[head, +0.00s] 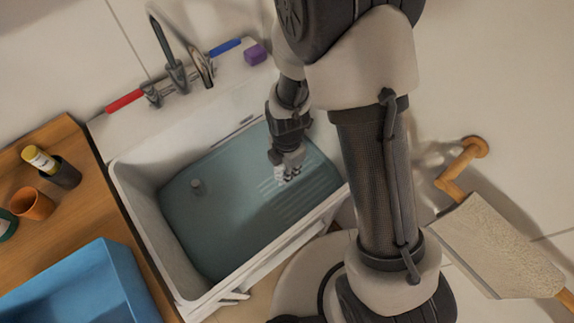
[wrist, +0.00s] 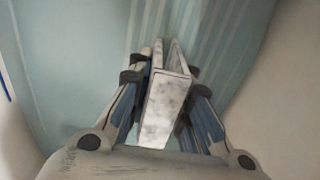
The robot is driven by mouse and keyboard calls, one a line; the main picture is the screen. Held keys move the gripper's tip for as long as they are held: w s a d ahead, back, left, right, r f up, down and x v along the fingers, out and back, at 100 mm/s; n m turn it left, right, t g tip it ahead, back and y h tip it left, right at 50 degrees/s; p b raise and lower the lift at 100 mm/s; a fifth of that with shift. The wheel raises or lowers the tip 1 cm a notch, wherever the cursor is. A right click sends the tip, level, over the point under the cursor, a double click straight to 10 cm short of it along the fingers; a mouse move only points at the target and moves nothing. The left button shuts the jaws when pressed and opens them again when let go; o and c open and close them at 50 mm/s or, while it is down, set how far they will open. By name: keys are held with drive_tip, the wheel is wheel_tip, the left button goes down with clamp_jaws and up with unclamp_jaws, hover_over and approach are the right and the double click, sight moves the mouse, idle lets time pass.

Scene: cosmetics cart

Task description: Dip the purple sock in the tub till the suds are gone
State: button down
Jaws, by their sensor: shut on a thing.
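The white tub (head: 150,215) stands left of my arm, with blue-green water (head: 230,205) in it. My gripper (head: 288,172) points down into the tub's right part, over the ribbed slope. In the wrist view my gripper (wrist: 163,80) is shut on a flat, white-and-grey mottled thing (wrist: 166,103). This may be the sock covered in suds, but no purple shows on it. In the head view only a small whitish bit shows at the fingertips. I cannot tell whether it touches the water.
A tap (head: 176,75) with red (head: 125,101) and blue (head: 224,47) handles and a small purple block (head: 255,54) are on the tub's back ledge. A blue bin (head: 85,285) and an orange cup (head: 33,204) stand on the wooden counter (head: 95,205) at left.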

drive_tip(key=shift+f, duration=2.25)
drive_tip(key=shift+w+d, duration=0.2)
drive_tip(key=shift+d, duration=0.15)
drive_tip(key=shift+s+a, duration=0.2)
drive_tip(key=shift+a, duration=0.15)
drive_tip(key=shift+w+d, duration=0.1)
drive_tip(key=shift+d, duration=0.1)
drive_tip(key=shift+w+d, duration=0.1)
drive_tip(key=shift+d, duration=0.05)
drive_tip(key=shift+s+a, duration=0.2)
drive_tip(key=shift+a, duration=0.15)
drive_tip(key=shift+w+d, duration=0.2)
drive_tip(key=shift+d, duration=0.15)
